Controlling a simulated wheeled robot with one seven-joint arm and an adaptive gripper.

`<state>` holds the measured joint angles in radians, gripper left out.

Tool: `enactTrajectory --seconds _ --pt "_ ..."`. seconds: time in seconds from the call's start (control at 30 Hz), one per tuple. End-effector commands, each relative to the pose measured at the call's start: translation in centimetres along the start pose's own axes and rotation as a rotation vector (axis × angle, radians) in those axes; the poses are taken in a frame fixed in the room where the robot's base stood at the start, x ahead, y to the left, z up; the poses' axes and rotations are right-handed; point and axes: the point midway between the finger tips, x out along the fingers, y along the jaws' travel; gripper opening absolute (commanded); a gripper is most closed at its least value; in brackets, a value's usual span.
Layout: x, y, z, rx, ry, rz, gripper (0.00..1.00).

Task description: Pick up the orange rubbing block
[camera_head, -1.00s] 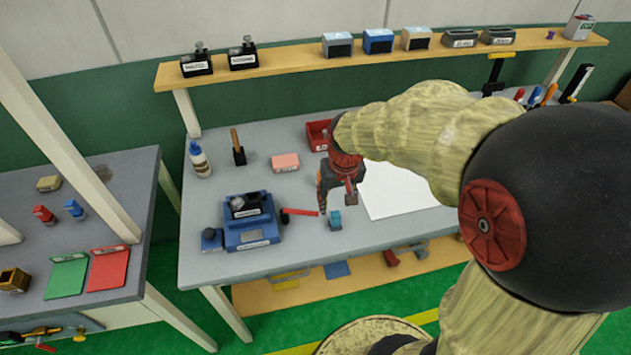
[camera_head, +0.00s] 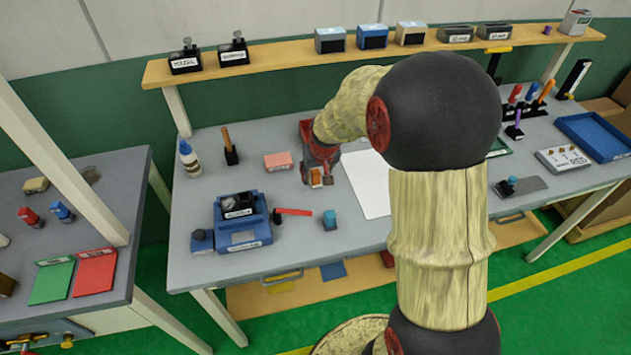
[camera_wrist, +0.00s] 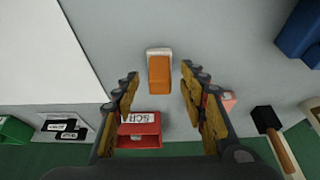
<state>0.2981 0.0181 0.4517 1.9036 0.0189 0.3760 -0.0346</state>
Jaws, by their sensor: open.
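The orange rubbing block (camera_wrist: 160,74) has a pale end and lies on the grey table in the wrist view, just beyond and between my open fingers. In the head view the block (camera_head: 316,178) shows as a small orange patch beside my gripper (camera_head: 321,175). In the wrist view my gripper (camera_wrist: 158,82) is open and empty, with one finger on each side of the block's line. I cannot tell how high the fingers are above the table.
A red bin (camera_wrist: 138,131) labelled SCR stands close to the fingers. A white sheet (camera_head: 364,185) lies to the right. A shelf (camera_head: 280,50) runs along the back.

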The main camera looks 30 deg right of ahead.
Motion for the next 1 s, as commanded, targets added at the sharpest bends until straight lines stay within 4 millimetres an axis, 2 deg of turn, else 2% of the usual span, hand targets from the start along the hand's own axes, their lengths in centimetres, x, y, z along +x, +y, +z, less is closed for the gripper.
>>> enactTrajectory --seconds 0.03,0.1,0.37,1.0 --pt "1.07 0.00 0.13 0.000 -0.002 0.000 0.42" --pt "1.68 0.00 0.06 0.000 -0.001 0.000 0.42" --pt "1.77 0.00 -0.05 0.000 0.001 0.000 0.42" --pt "1.77 0.00 -0.01 0.000 0.000 0.000 0.06"
